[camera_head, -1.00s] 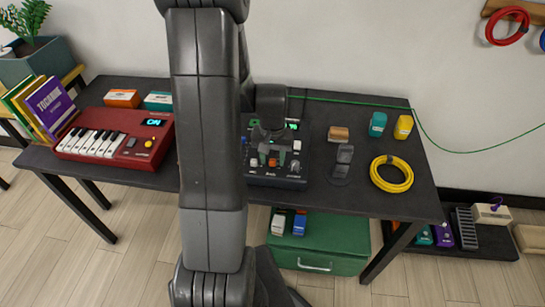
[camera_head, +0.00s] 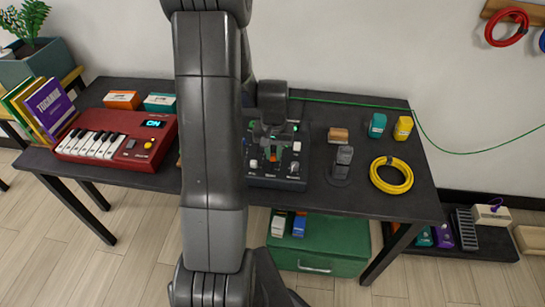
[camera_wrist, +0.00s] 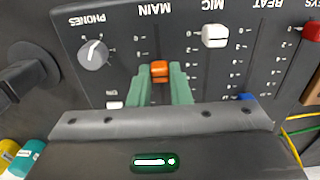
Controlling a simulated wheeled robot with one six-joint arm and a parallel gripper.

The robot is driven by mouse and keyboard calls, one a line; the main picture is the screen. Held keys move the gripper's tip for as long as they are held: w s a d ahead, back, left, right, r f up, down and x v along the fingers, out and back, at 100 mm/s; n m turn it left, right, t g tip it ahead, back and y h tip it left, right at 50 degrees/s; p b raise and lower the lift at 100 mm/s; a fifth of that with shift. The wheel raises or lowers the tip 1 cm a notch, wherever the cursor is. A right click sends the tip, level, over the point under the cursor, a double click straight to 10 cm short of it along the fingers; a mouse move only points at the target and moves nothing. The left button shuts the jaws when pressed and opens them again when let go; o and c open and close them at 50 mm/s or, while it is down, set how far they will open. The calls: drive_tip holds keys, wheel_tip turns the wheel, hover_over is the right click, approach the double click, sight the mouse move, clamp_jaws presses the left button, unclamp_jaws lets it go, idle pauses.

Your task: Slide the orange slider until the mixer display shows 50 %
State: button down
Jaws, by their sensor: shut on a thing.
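The mixer (camera_head: 262,182) lies on the dark table, partly hidden by my arm. In the wrist view its panel (camera_wrist: 125,25) appears upside down, and the orange slider (camera_wrist: 159,70) sits in the track labelled MAIN. My gripper (camera_wrist: 160,92) has green fingertips shut on the orange slider, one on each side. In the head view my gripper (camera_head: 273,148) is low over the mixer.
A white MIC slider (camera_wrist: 215,36) stands beside the MAIN track, and a PHONES knob (camera_wrist: 93,54) on the other side. A grey stand-like object (camera_head: 342,160) and a yellow cable coil (camera_head: 391,175) lie right of the mixer. A red keyboard (camera_head: 118,137) is at the left.

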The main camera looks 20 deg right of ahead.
sight(273, 155)
drive_tip(key=c, duration=1.3)
unclamp_jaws()
drive_tip(key=shift+r, duration=0.15)
wheel_tip(273, 155, up, 14)
drive_tip(key=shift+f, duration=0.2)
drive_tip(key=shift+f, duration=0.15)
wheel_tip(273, 155, down, 14)
drive_tip(key=shift+s+r, duration=0.1)
drive_tip(key=shift+r, duration=0.1)
drive_tip(key=shift+s+a, duration=0.55)
drive_tip(key=shift+s, duration=0.2)
